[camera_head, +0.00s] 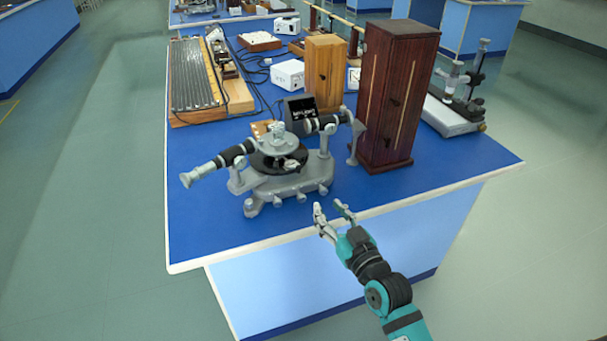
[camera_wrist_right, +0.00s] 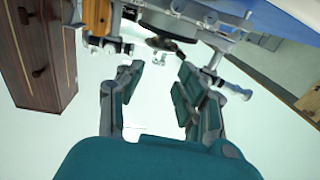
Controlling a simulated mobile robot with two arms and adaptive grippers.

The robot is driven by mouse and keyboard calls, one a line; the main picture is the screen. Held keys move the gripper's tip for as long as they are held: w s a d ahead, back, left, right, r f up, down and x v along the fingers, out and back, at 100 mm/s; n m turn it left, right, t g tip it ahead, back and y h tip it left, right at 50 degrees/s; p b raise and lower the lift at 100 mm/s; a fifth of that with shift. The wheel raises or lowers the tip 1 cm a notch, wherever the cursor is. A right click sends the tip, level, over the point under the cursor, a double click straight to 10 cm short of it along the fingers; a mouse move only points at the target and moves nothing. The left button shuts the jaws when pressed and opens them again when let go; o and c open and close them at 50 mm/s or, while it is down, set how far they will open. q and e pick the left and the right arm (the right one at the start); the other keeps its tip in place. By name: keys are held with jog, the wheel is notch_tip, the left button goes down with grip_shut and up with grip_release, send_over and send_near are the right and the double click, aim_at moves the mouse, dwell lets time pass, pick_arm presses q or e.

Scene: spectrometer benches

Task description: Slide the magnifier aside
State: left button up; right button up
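No separate hand lens shows clearly. A small grey upright piece with a flared foot (camera_head: 353,148) stands at the right end of the spectrometer, close to the dark wooden cabinet. I cannot tell whether it is the magnifier or part of the instrument. The grey spectrometer (camera_head: 290,185) with black tube sleeves stands near the bench's front edge. My right gripper (camera_head: 331,207) is open and empty at the front edge, right of and nearer than the spectrometer base. In the right wrist view its fingers (camera_wrist_right: 158,80) are apart with nothing between them. My left gripper is out of view.
The tall dark wooden cabinet (camera_head: 394,100) and a lighter wooden box (camera_head: 325,72) stand behind. A microscope-like instrument (camera_head: 456,100) stands at the right. A ridged board (camera_head: 196,75) lies back left. The blue bench top (camera_head: 440,162) is bare at front right.

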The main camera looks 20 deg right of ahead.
aim_at(299, 171)
jog(key=w, duration=0.5)
jog(key=w+a, duration=0.1)
jog(key=w, duration=0.4)
jog(key=w+a, duration=0.1)
jog(key=w, duration=0.4)
jog(key=shift+c, duration=0.2)
grip_shut()
